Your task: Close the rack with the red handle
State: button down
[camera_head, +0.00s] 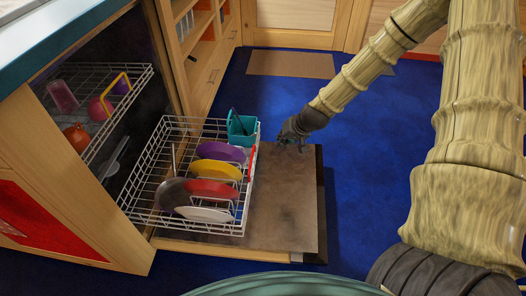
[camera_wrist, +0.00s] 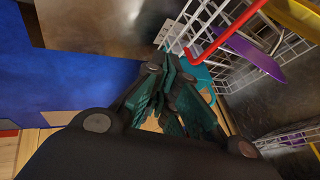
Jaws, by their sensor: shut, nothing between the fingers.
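The lower white wire rack (camera_head: 135,187) is pulled out over the open dishwasher door (camera_head: 285,200). Its red handle (camera_head: 252,162) is on the rack's front side, facing right in the head view. The handle also shows as a red bar in the wrist view (camera_wrist: 228,42). My gripper (camera_head: 292,137) is above the far right part of the door, to the right of the rack and apart from the handle. In the wrist view my gripper's dark green fingers (camera_wrist: 172,85) are together and empty, below and left of the red handle.
The rack holds purple (camera_head: 221,151), yellow (camera_head: 217,170) and red (camera_head: 212,189) plates and a teal cutlery basket (camera_head: 242,130). An upper rack (camera_head: 88,70) with a yellow handle (camera_head: 112,90) is inside. Blue floor (camera_head: 365,150) lies open to the right.

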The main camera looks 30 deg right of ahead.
jog(key=w+a+f+b, duration=0.2)
jog(key=w+f+b, duration=0.6)
jog(key=w+b, duration=0.2)
jog(key=shift+w+a+f+m+t, duration=0.2)
jog(key=shift+a+f+m+t, duration=0.05)
jog(key=shift+f+m+t, duration=0.1)
dwell(0.3)
